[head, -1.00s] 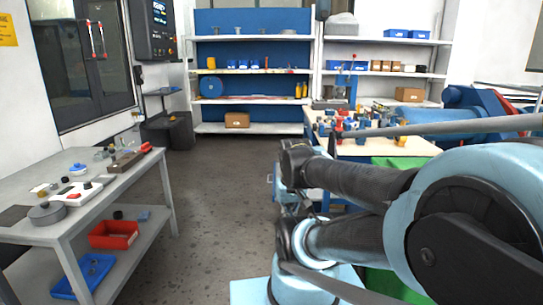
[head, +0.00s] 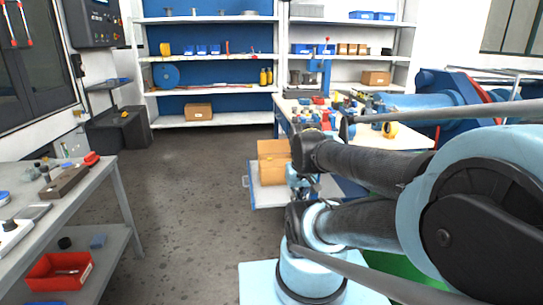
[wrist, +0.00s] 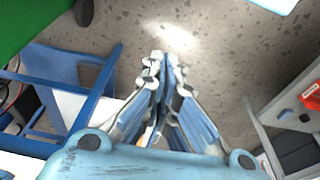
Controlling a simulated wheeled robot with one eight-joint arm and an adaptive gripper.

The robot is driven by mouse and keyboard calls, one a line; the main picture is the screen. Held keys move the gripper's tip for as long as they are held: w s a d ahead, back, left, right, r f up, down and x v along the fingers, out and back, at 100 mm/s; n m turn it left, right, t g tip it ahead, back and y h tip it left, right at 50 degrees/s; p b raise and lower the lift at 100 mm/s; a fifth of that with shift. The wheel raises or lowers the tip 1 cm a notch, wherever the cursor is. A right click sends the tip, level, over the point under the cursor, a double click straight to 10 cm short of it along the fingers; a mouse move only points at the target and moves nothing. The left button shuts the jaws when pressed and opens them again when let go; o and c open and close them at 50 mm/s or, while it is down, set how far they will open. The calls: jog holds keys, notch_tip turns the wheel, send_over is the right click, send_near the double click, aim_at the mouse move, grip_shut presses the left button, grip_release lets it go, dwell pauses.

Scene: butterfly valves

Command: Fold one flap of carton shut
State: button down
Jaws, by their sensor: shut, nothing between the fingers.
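A brown carton (head: 273,162) stands on a low blue-framed cart (head: 252,197) in the middle of the head view. My arm covers its right side, and I cannot make out the state of its flaps. My gripper (wrist: 165,58) is shut and empty in the wrist view, its fingertips together above the grey floor. In the head view, my gripper (head: 303,187) is small and partly hidden by my arm, in front of the carton in the picture. I cannot tell the gap between them. The carton is not clearly seen in the wrist view.
A grey bench (head: 95,190) with a red bin (head: 58,272) on its lower shelf stands at left. A cluttered worktable (head: 425,139) is behind my arm. Blue-backed shelves (head: 205,118) stand at the back. The floor (head: 185,215) between bench and cart is clear.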

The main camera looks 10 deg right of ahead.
jog(key=w+r+n, duration=0.4)
jog(key=w+r, duration=0.9)
jog(key=w, duration=0.2)
jog(key=w+r+n, duration=0.2)
jog(key=w, duration=0.7)
jog(key=w+r+n, duration=0.2)
jog(key=w, duration=0.8)
jog(key=w+f+n+g, duration=0.1)
jog(key=w+f+n, duration=0.15)
jog(key=w, duration=0.75)
jog(key=w+f+n, duration=0.2)
jog(key=w+n, duration=0.1)
jog(key=w, duration=0.8)
jog(key=w+f+n, duration=0.4)
jog(key=w+f, duration=1)
jog(key=w, duration=0.2)
jog(key=shift+g, duration=0.3)
jog(key=f, duration=0.9)
jog(key=w+f, duration=0.1)
jog(key=f, duration=0.3)
jog(key=shift+a+f, duration=0.25)
jog(key=shift+a, duration=0.1)
